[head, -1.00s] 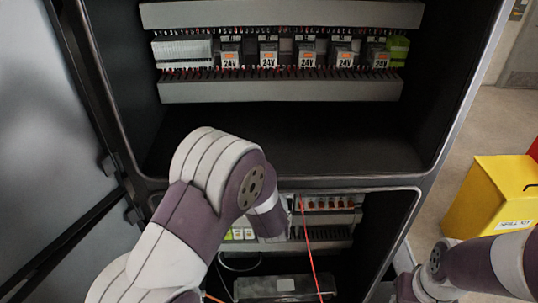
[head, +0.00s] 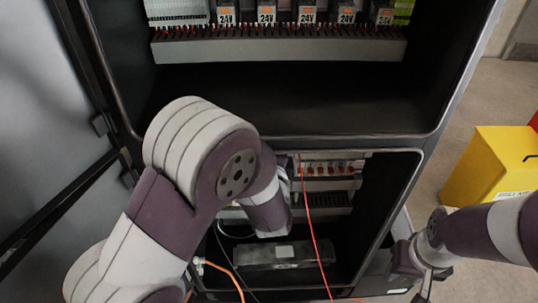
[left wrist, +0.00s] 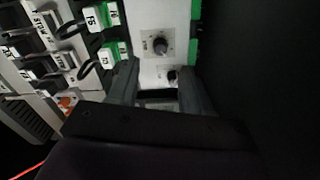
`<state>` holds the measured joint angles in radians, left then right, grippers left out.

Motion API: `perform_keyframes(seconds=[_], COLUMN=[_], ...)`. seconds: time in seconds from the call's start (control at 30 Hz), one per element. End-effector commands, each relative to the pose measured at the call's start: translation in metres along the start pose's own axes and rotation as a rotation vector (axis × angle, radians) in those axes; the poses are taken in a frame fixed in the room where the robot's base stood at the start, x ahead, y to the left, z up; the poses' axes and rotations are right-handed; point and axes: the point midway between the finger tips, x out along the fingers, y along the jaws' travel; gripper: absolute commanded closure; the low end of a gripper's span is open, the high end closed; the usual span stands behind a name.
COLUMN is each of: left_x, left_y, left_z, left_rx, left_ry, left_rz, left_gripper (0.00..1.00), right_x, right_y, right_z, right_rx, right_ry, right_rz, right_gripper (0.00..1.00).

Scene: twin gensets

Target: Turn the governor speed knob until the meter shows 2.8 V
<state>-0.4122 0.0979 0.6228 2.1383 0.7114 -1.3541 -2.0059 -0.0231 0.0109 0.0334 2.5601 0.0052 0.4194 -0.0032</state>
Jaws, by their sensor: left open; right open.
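In the left wrist view a dark round knob (left wrist: 160,46) sits on a light square plate on a pale device with green edges. A smaller dark round part (left wrist: 172,75) lies below it, between my fingers. My left gripper (left wrist: 158,80) is open, its two fingers pointing at the device with the knob just beyond the tips, not touching it as far as I can see. In the head view my left arm hides this gripper inside the lower cabinet opening. My right gripper (head: 424,284) is at the lower right, outside the cabinet; its fingers are small and dark. I see no meter reading.
The lower opening holds a row of orange-marked parts (head: 330,168) and a dark box (head: 285,255) on its floor. A red cable (head: 312,225) hangs across it. Relays marked 24V (head: 306,14) are above. A yellow box (head: 492,165) stands on the floor at right.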

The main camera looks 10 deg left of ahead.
Motion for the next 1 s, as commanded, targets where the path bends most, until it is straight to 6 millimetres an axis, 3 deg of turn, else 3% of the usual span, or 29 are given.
perform_keyframes(seconds=[0.1,0.3,0.87,0.93,1.0], left_x=[-0.027,-0.054,-0.059,-0.059,-0.06], left_y=[0.002,0.001,0.0,0.002,0.02], left_z=[-0.002,-0.001,0.0,-0.001,-0.013], left_rx=[0.0,0.0,-0.005,-0.062,-0.222], left_ry=[0.004,0.002,-0.001,0.004,0.055], left_rz=[-0.001,0.0,0.001,0.012,0.103], left_gripper=[0.51,0.51,0.51,0.51,0.51], right_x=[0.01,0.014,0.014,0.014,0.014], right_y=[0.0,0.0,0.0,0.0,0.0], right_z=[0.001,0.002,0.002,0.002,0.002], right_rx=[0.0,0.0,0.0,0.0,0.0], right_ry=[0.0,0.0,0.0,0.0,0.0], right_rz=[0.0,0.0,0.0,0.0,0.0], right_gripper=[0.57,0.57,0.57,0.57,0.57])
